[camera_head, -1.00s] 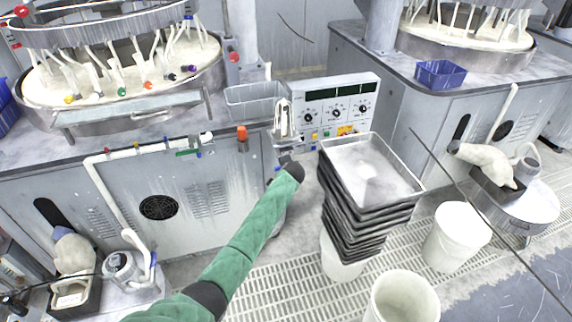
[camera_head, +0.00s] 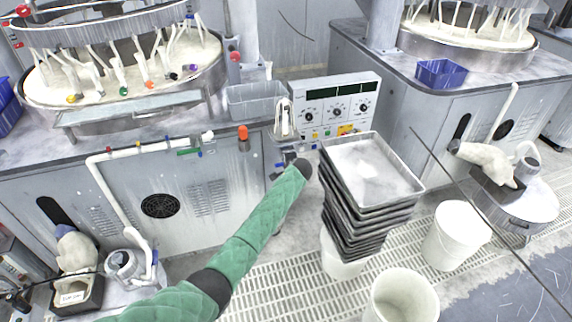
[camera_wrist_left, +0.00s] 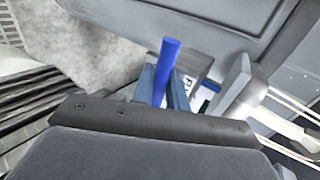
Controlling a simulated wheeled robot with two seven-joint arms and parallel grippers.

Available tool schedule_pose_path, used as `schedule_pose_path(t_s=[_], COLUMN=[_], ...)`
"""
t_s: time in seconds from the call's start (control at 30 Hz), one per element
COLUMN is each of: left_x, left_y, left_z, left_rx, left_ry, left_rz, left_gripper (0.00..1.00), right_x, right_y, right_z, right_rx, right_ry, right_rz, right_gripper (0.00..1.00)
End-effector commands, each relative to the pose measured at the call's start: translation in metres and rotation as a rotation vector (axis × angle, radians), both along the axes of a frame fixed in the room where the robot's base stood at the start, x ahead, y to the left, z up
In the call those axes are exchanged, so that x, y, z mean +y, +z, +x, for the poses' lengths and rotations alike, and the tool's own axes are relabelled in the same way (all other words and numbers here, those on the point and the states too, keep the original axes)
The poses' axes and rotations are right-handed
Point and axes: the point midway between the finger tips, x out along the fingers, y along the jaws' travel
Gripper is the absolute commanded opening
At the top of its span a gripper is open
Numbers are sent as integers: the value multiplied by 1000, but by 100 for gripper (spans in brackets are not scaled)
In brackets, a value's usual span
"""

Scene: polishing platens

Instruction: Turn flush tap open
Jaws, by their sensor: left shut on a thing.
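The flush tap's blue lever (camera_wrist_left: 166,72) stands up between the fingers of my left gripper (camera_wrist_left: 162,92) in the left wrist view. The gripper is shut on this lever. A grey fitting with a label sits just behind the lever; the rest of the tap is hidden by the gripper. In the head view my left gripper (camera_head: 287,158) is small and partly hidden by my wrist, at the front of the machine below the control panel. My right gripper is in neither view.
A stack of dark trays (camera_head: 342,210) stands close to the right of my left wrist. White buckets (camera_head: 458,236) stand on the grated floor. The control box (camera_head: 338,106) and a grey bin (camera_head: 250,101) are above. A polishing platen (camera_head: 120,75) is at left.

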Motion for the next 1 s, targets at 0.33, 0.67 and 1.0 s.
schedule_pose_path(t_s=[0.33,0.67,1.0], left_x=[0,-6,-18], left_y=[0,8,33], left_z=[0,-17,-51], left_rx=[0,-1,0], left_ry=[0,-1,0], left_rz=[0,-2,-1], left_gripper=[34,34,34], right_x=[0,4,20], right_y=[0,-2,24], right_z=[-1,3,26], right_rx=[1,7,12], right_ry=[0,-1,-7], right_rz=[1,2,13], right_gripper=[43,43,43])
